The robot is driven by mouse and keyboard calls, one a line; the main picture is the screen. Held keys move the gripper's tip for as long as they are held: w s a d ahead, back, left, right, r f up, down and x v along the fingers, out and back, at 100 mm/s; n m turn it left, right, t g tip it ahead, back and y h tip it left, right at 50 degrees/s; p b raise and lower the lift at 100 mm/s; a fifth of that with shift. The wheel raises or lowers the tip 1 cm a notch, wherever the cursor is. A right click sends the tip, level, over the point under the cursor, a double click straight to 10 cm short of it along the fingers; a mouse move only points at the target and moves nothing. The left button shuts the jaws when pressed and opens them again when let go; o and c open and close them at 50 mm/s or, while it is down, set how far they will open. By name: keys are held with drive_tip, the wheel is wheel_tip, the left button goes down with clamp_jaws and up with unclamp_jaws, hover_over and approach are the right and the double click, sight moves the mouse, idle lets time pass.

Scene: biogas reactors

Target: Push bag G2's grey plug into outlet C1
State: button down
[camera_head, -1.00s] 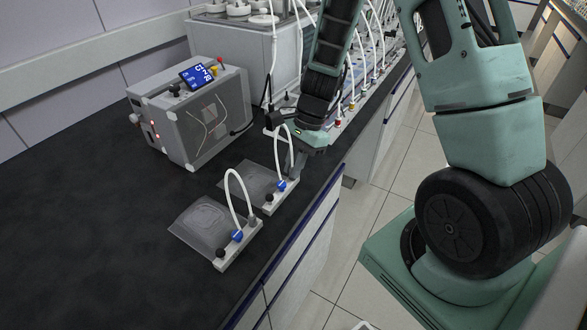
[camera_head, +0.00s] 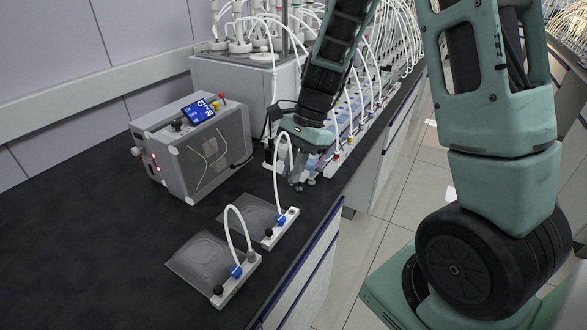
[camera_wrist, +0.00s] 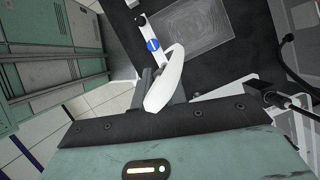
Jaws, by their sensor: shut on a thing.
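Two flat clear bags lie on the black bench in the head view, a nearer one (camera_head: 200,262) and a farther one (camera_head: 245,213). Each has a white bar with a black knob, a blue valve and a white tube. The farther bag's tube (camera_head: 276,170) arches up from its blue valve (camera_head: 281,219) to my gripper (camera_head: 298,180), which is shut on the tube's end beyond the bar. The grey plug there is hidden by the fingers. In the wrist view, the tube loop (camera_wrist: 165,85) covers the fingertips. I cannot read labels for G2 or C1.
A grey box (camera_head: 195,150) with a blue screen stands left of my gripper. Behind it is a rack of reactors with many white tubes; red (camera_head: 337,155) and yellow coloured fittings line its front. The bench's right edge is close; its left part is clear.

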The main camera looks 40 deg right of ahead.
drive_tip(key=shift+r, duration=0.2)
drive_tip(key=shift+r+p, duration=0.35)
drive_tip(key=shift+p, duration=0.2)
drive_tip(key=shift+r+p, duration=1.05)
drive_tip(key=shift+p, duration=0.1)
drive_tip(key=shift+r+p, duration=1.2)
drive_tip(key=shift+f, duration=0.1)
drive_tip(key=shift+w+d+p, duration=0.8)
drive_tip(key=shift+w+d, duration=1.1)
drive_tip(key=shift+d, duration=0.3)
drive_tip(key=shift+w+d+p, duration=0.75)
drive_tip(key=shift+w+d, duration=1.15)
drive_tip(key=shift+d, duration=0.25)
drive_tip(key=shift+w+d+p, duration=0.8)
drive_tip(key=shift+w+d, duration=1.1)
drive_tip(key=shift+d, duration=0.3)
drive_tip(key=shift+f, duration=0.1)
